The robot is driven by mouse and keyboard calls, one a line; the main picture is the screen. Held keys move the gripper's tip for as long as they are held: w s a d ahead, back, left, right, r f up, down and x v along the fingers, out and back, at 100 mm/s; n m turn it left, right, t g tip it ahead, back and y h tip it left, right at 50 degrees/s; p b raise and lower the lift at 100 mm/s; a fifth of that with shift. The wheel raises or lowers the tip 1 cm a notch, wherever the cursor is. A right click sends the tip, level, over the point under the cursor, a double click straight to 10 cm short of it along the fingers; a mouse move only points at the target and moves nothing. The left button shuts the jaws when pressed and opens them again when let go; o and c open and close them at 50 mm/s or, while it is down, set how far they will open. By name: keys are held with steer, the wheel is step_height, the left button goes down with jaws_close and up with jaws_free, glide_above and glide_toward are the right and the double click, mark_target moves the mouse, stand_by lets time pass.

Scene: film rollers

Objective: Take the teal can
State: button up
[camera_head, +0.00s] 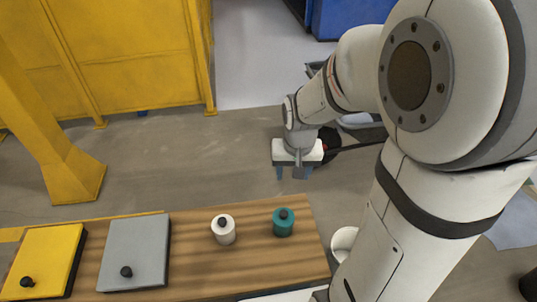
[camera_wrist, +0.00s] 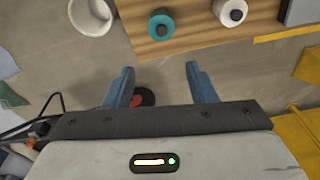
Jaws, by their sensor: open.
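The teal can (camera_head: 283,226) stands upright on the wooden table (camera_head: 190,262), near its right end, with a dark knob on top. In the wrist view the teal can (camera_wrist: 161,25) is near the top, just left of a white can. My gripper (camera_head: 293,172) is beyond the table's far edge, above the floor, apart from the can. In the wrist view its two blue fingers (camera_wrist: 158,80) are spread wide with nothing between them.
A white can (camera_head: 223,230) stands left of the teal can. A grey box (camera_head: 135,252) and a yellow box (camera_head: 42,260) lie further left, each with a black knob. A white bucket (camera_head: 343,240) is right of the table. A yellow post (camera_head: 60,165) stands behind.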

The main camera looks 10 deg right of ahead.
mark_target(282, 213)
steer(key=o, duration=0.5)
steer(key=shift+m+g, duration=0.4)
steer(key=shift+m, duration=0.2)
steer(key=w+f+b, duration=0.1)
steer(key=f, duration=0.4)
steer(key=w+f+b, duration=0.2)
steer(key=f, duration=0.3)
steer(key=w+f+b, duration=0.1)
steer(key=f, duration=0.4)
steer(key=shift+w+a+f+b, duration=0.15)
steer(key=shift+w+b, duration=0.15)
steer(key=shift+w, duration=0.05)
steer(key=shift+c, duration=0.2)
steer(key=o, duration=0.6)
steer(key=shift+m+g, duration=0.3)
steer(key=shift+m, duration=0.2)
steer(key=f+b, duration=0.1)
steer(key=f, duration=0.4)
steer(key=w+f+b, duration=0.1)
steer(key=f, duration=0.4)
steer(key=w+f+b, duration=0.1)
steer(key=f+b, duration=0.1)
steer(key=f, duration=0.3)
steer(key=shift+d+f+b, duration=0.15)
steer(key=shift+f+b, duration=0.2)
steer(key=shift+f, duration=0.95)
steer(key=shift+d+f+b, duration=0.15)
steer(key=shift+f+b, duration=0.2)
steer(key=shift+f, duration=0.9)
